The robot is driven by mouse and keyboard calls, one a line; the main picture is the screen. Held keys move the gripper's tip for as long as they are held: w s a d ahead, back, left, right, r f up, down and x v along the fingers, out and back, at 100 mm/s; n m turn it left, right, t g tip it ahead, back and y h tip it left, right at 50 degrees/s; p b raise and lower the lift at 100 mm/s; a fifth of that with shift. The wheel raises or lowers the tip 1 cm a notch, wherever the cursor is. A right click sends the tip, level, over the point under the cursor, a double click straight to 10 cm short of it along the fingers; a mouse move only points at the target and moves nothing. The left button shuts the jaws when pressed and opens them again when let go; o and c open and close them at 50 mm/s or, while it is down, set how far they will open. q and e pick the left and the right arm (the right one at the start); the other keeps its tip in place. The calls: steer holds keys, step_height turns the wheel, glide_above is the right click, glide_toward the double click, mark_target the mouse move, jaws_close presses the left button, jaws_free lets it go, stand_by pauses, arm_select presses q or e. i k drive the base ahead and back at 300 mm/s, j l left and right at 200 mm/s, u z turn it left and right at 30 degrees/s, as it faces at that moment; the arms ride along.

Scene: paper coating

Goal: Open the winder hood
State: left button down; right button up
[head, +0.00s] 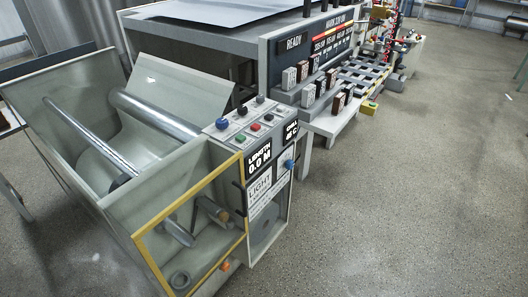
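The winder (60,165) fills the left of the head view, a pale open-topped housing with metal rollers (155,115) and a sheet of pale web inside. A clear panel with a yellow frame (190,208) covers its near end and appears to be the hood. It looks closed against the housing. A roller end and a core show through it. A dark handle-like part (239,170) sits near its upper right edge. Neither gripper shows in the view.
The speckled floor (410,200) at right is clear.

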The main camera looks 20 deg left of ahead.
mark_target(135, 245)
steer(key=u, duration=1.05)
steer(key=i+j, duration=0.15)
steer(key=j, duration=0.1)
